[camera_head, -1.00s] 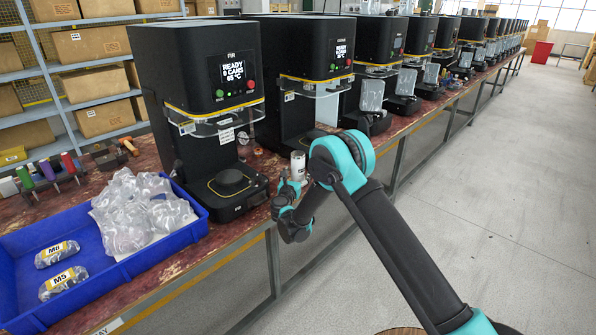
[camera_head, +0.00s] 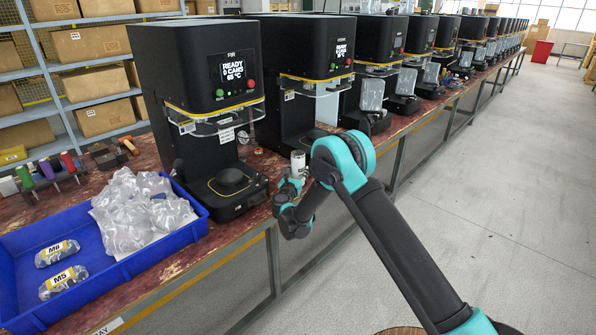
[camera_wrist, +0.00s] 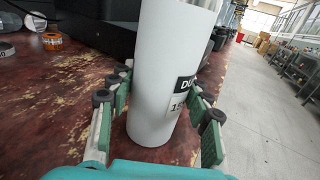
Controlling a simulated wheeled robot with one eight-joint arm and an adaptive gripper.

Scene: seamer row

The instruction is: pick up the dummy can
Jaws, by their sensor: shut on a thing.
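The dummy can (camera_wrist: 165,75) is a white cylinder with a dark label band and a partly visible printed tag. It stands upright, or nearly so, between the fingers of my gripper (camera_wrist: 158,112) in the wrist view. The fingers have green pads and dark tips and are closed on its two sides. In the head view the can (camera_head: 298,163) shows small above the bench edge, beside the front seamer. My arm hides part of the gripper there. I cannot tell whether the can's base touches the bench.
The front seamer (camera_head: 215,85) stands just left of the can, with a row of similar machines behind. A blue tray (camera_head: 130,268) with clear bags sits on the bench at left. An orange tape roll (camera_wrist: 52,41) lies on the bench. The floor at right is clear.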

